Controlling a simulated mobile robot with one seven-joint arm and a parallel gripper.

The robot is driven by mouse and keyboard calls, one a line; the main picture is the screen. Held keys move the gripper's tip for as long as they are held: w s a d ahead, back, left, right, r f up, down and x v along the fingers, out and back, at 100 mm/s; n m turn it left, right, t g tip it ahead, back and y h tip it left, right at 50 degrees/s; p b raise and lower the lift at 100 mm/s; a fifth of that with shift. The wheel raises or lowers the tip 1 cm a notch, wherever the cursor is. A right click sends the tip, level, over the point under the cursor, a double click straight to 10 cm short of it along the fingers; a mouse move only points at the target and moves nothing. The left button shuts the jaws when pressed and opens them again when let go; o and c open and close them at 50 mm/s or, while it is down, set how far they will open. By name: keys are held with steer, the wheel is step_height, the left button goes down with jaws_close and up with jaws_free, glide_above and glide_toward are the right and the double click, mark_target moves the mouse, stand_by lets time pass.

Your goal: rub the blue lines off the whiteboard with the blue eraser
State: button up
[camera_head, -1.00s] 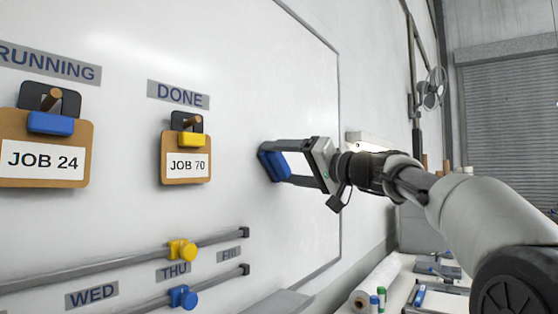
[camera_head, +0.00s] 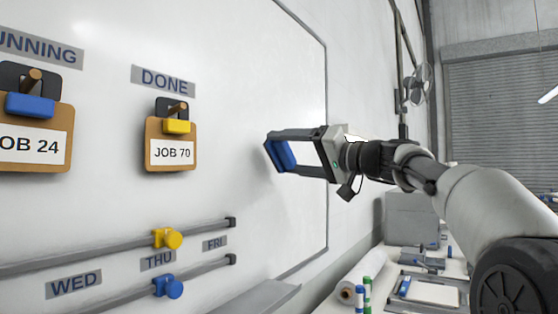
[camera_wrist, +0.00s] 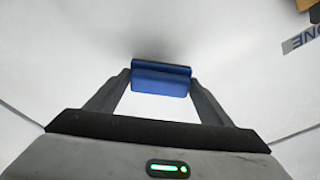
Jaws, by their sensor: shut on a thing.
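My gripper (camera_head: 280,154) is shut on the blue eraser (camera_head: 284,155), which also shows between the fingers in the wrist view (camera_wrist: 161,78). The eraser is at the right part of the whiteboard (camera_head: 235,60), right of the DONE label, and very near the board face. I cannot tell whether it touches the board. A dark shadow lies on the board beyond it in the wrist view. I see no blue lines on the board in either current view; the patch behind the eraser and fingers is hidden.
Clipboards hang under RUNNING (camera_head: 30,140) and DONE (camera_head: 170,144). Two rails with a yellow slider (camera_head: 167,238) and a blue slider (camera_head: 168,286) lie low on the board. A grey ledge (camera_head: 255,298) juts out below. A bench with a paper roll (camera_head: 362,277) and markers stands lower right.

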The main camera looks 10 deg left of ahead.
steer(key=shift+v, duration=0.95)
steer(key=shift+w+d+r+b, duration=0.1)
steer(key=shift+b, duration=0.2)
steer(key=shift+b+v, duration=0.65)
steer(key=shift+v, duration=0.8)
steer(key=shift+w+r, duration=0.1)
